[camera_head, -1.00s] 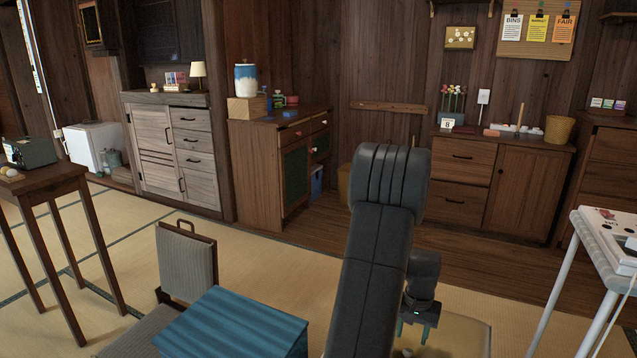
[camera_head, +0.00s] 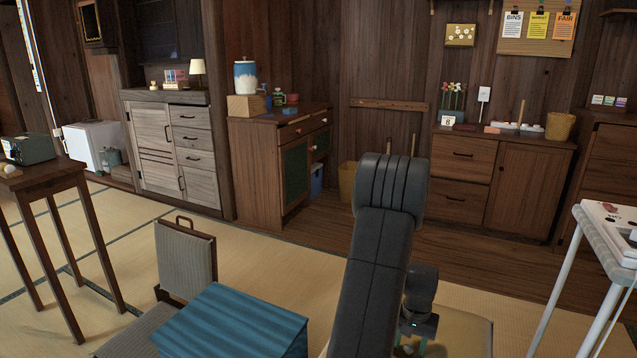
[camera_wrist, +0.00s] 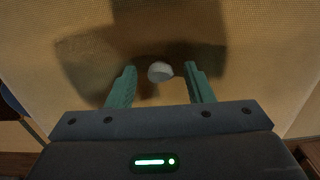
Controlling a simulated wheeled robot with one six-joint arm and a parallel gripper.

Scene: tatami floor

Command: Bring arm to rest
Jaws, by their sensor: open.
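My arm rises in front of the head camera and bends down at the elbow. My gripper (camera_head: 416,347) hangs low over the pale floor area at the bottom of the head view, its fingertips near the picture's lower edge. In the wrist view my gripper (camera_wrist: 158,75) shows two green fingers, wide apart. A small whitish round thing (camera_wrist: 160,71) lies in the picture between the fingertips, and neither finger clearly grips it. Whether it touches the right finger I cannot tell.
A teal striped box (camera_head: 235,325) and a grey chair (camera_head: 185,258) stand left of my arm. A white-legged table (camera_head: 607,235) stands at right, a dark wooden table (camera_head: 45,183) at far left. Wooden cabinets (camera_head: 500,180) line the back wall.

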